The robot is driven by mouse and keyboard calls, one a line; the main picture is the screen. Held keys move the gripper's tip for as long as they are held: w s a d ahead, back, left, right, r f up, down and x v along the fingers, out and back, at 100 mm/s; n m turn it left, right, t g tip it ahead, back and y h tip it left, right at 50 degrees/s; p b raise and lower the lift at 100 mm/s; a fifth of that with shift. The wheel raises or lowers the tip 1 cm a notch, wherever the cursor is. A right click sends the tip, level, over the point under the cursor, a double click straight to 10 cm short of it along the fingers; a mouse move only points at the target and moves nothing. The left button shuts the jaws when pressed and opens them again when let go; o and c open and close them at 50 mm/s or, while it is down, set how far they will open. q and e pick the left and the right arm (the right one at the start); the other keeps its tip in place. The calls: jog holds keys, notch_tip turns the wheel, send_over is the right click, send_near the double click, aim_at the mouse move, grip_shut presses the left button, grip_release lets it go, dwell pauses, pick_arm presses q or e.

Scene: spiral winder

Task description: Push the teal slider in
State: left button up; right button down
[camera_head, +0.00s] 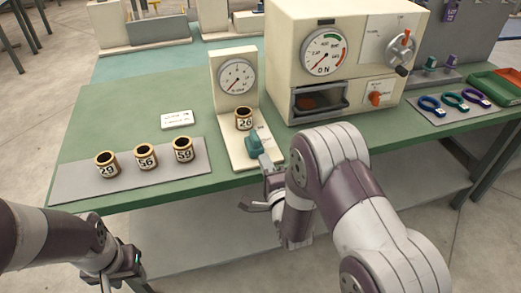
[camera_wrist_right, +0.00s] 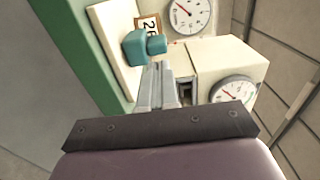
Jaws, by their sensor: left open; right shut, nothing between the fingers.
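The teal slider (camera_head: 253,143) sits at the front of a cream stand (camera_head: 239,157) with an upright dial panel. A cylinder marked 26 (camera_head: 244,119) stands behind the slider on the same stand. In the right wrist view the slider (camera_wrist_right: 135,47) shows just beyond my fingertips. My right gripper (camera_head: 265,162) is shut and empty, its tips pointing at the slider's front side. I cannot tell whether they touch it. My left gripper (camera_head: 120,285) is open and empty, low at the front left, off the table edge.
Several numbered cylinders, such as the one marked 56 (camera_head: 146,156), stand on a grey mat (camera_head: 196,173) at left. A white label card (camera_head: 176,119) lies behind them. A large cream machine (camera_head: 288,60) stands right of the stand. Green table (camera_head: 90,120) is clear at back left.

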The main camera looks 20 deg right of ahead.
send_near(252, 130)
jog(key=shift+w+d+f, duration=0.1)
jog(key=shift+w+f, duration=0.2)
jog(key=shift+w, duration=0.2)
jog(key=shift+w+f, duration=0.3)
jog(key=shift+w, duration=0.25)
jog(key=shift+w, duration=0.1)
jog(key=w+b, duration=0.1)
jog(key=w, duration=0.2)
jog(key=w+b, duration=0.1)
jog(key=w, duration=0.1)
jog(key=shift+w+f+b, duration=0.2)
jog(key=shift+w+b, duration=0.2)
jog(key=shift+r, duration=0.4)
jog(key=shift+w+r, duration=0.1)
